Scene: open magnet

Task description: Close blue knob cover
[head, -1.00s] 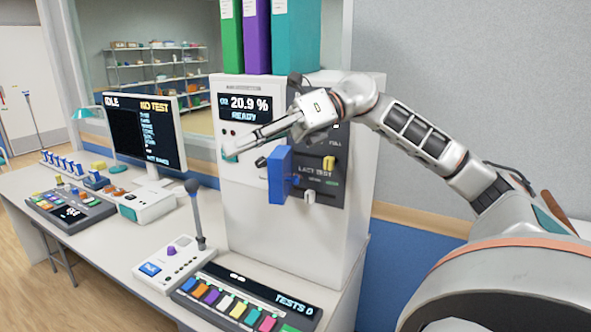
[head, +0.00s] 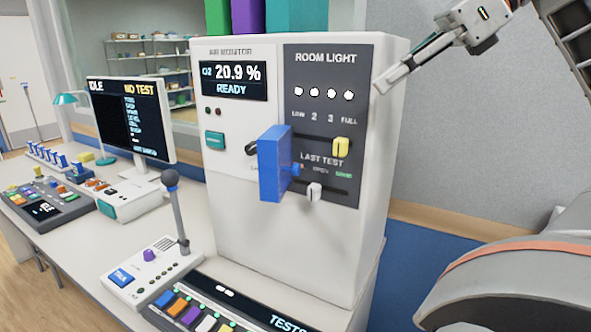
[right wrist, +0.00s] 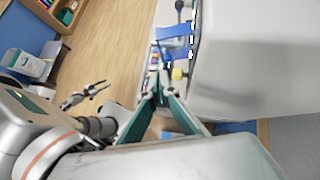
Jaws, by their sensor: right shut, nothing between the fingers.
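The blue knob cover (head: 270,165) stands out from the front of the white air monitor (head: 230,225), swung away from the panel like an open flap. A dark knob is partly visible just left of it. A blue piece that looks like the cover shows in the right wrist view (right wrist: 175,32). My right gripper (head: 380,88) is shut and empty, at the monitor's upper right edge, apart from the cover. Its teal fingers (right wrist: 158,88) meet in the right wrist view. My left gripper (right wrist: 92,90) shows small in that view; its jaws are unclear.
A yellow slider (head: 341,147) and a white slider (head: 314,192) sit on the dark panel right of the cover. A microphone unit (head: 150,270) and a colour-key panel (head: 200,320) stand on the desk in front. Colour binders stand on top.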

